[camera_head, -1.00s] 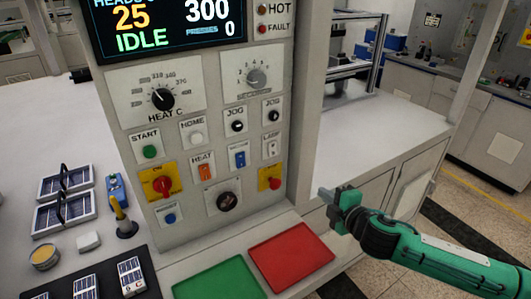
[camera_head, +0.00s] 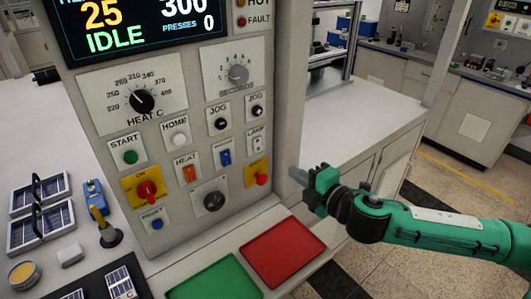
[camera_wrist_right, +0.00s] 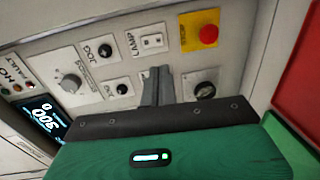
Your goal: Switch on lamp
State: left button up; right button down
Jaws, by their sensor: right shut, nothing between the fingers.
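My left gripper is not in view.
A red stop button (camera_head: 262,179) on a yellow plate sits just below the lamp switch. A red tray (camera_head: 283,253) and a green tray (camera_head: 215,280) lie below the panel.

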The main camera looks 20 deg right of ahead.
aim_at(259, 150)
jog(key=p+x, duration=0.4)
jog(key=x, duration=0.7)
jog(key=shift+w+a+r, duration=0.1)
jog(key=shift+w, duration=0.1)
jog(key=shift+w+a+f+p, duration=0.2)
jog(key=shift+w+p, duration=0.2)
jog(key=shift+w, duration=0.15)
jog(key=shift+w+f+b, duration=0.1)
jog(key=shift+w+b, duration=0.05)
jog(key=shift+b, duration=0.75)
